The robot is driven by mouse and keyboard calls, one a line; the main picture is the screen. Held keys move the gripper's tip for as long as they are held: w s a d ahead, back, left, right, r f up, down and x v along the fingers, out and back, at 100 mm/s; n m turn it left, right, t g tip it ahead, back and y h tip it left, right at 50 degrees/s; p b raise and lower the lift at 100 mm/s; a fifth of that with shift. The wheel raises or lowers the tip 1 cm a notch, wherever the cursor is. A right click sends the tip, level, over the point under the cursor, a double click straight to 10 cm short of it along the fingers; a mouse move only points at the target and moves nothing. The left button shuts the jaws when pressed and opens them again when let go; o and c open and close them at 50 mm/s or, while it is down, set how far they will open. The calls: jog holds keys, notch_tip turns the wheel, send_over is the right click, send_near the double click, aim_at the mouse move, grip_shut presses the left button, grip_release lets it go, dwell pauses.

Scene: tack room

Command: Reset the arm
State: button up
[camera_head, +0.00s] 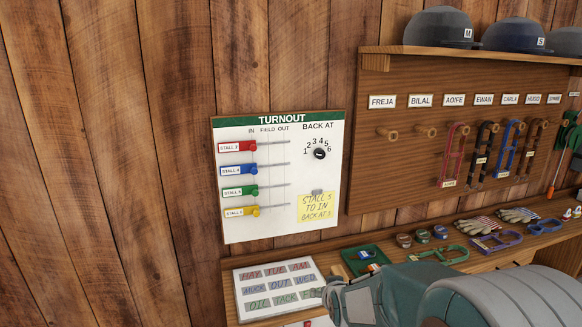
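Parts of my arm (465,300), grey and teal, fill the bottom right of the head view, in front of the bench. No gripper fingers can be made out, so I cannot see whether it holds anything. The turnout board (235,230) hangs on the wall left of centre. Its red slider (251,146), blue slider (252,169), green slider (253,191) and yellow slider (254,211) all sit near the left ends of their tracks. A black dial (319,154) is at its upper right, with a yellow note (315,207) below.
A wooden bench (345,240) runs along the wall below. It carries a word board (278,284), a green tray (350,254), straps and gloves (517,214). A peg rack (395,163) holds bridles, with helmets (440,27) on its shelf. My arm hides part of the bench.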

jog(key=s+d+r+g, duration=0.1)
jog(key=s+d+r, duration=0.1)
jog(key=s, duration=0.8)
jog(key=s+d+r+m+g, duration=0.1)
jog(key=s+r, duration=0.4)
jog(key=s, duration=0.5)
jog(key=s+d+r+g+h, duration=0.1)
jog(key=s+d+r+g, duration=0.2)
jog(key=s, duration=0.7)
jog(key=shift+s+d+r, duration=0.2)
jog(key=shift+s+r, duration=0.1)
jog(key=shift+r, duration=0.45)
